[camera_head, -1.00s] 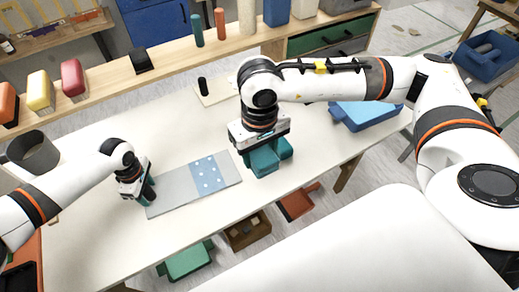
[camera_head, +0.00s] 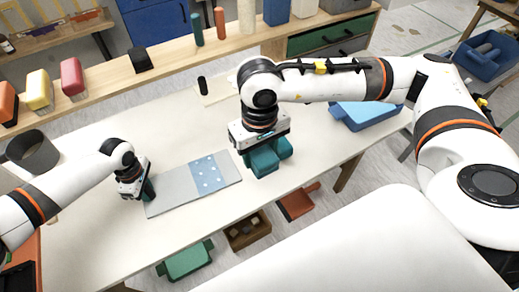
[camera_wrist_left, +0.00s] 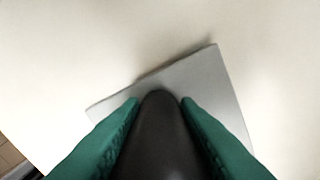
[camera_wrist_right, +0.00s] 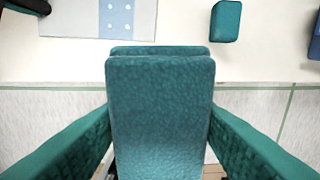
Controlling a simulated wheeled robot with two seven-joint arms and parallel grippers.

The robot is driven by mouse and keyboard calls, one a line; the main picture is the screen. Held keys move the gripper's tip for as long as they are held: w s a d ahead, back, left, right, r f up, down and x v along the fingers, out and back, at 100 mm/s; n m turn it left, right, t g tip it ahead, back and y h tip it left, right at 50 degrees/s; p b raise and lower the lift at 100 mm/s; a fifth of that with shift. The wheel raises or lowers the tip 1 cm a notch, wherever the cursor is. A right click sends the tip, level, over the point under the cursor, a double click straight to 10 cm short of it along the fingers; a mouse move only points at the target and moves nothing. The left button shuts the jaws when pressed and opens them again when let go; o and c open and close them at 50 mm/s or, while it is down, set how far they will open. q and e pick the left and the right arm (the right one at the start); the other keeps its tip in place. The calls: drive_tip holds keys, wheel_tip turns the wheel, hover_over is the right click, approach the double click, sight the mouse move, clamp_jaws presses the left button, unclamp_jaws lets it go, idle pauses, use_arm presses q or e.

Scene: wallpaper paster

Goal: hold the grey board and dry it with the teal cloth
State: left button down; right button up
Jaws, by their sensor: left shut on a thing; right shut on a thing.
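The grey board (camera_head: 172,185) lies on the white table, and part of it shows in the left wrist view (camera_wrist_left: 205,80). A pale blue patch with white dots (camera_head: 208,176) covers part of its right half. My left gripper (camera_head: 143,190) is at the board's left end, shut on a dark rounded knob (camera_wrist_left: 160,130) that stands over the board. My right gripper (camera_head: 259,160) is to the right of the board, shut on the folded teal cloth (camera_wrist_right: 160,110). The cloth is apart from the board.
A separate teal block (camera_wrist_right: 226,20) lies on the table right of my right gripper. A blue tray (camera_head: 365,115) is farther right. A small board with a black knob (camera_head: 203,86) lies behind.

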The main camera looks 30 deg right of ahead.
use_arm(q)
drive_tip(key=c, duration=1)
unclamp_jaws()
drive_tip(key=shift+r, duration=0.1)
use_arm(e)
drive_tip(key=shift+r, duration=0.15)
use_arm(q)
drive_tip(key=shift+r+p, duration=0.85)
drive_tip(key=shift+p, duration=0.35)
use_arm(e)
drive_tip(key=shift+r, duration=1.05)
use_arm(q)
drive_tip(key=shift+f, duration=0.2)
use_arm(e)
drive_tip(key=shift+f, duration=0.15)
use_arm(q)
drive_tip(key=shift+f+b, duration=0.45)
drive_tip(key=shift+f, duration=0.35)
use_arm(e)
drive_tip(key=shift+f, duration=0.3)
use_arm(q)
clamp_jaws()
